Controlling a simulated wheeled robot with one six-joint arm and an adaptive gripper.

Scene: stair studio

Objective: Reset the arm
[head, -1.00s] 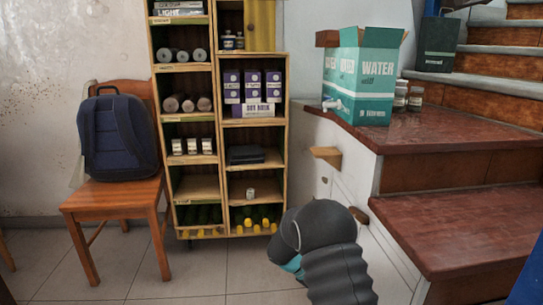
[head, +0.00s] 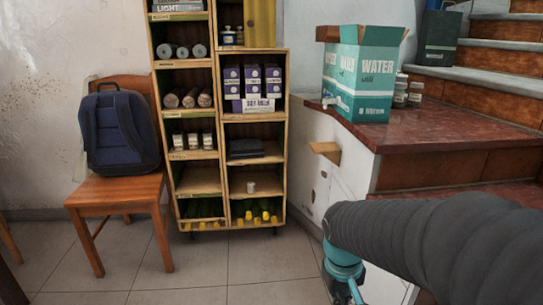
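My arm shows at the lower right of the head view, with its dark ribbed sleeve running in from the right edge and a teal joint at its far end. The joint hangs low in front of the white side of the stairs. My gripper is not visible; the arm's end runs out of the bottom of the picture. Nothing held can be seen.
A wooden shelf (head: 222,148) with boxes, jars and bottles stands at the back. A chair (head: 117,193) with a blue backpack (head: 119,131) is on the left. A teal water box (head: 362,75) stands on the stair landing (head: 430,128). The tiled floor (head: 200,262) in front is clear.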

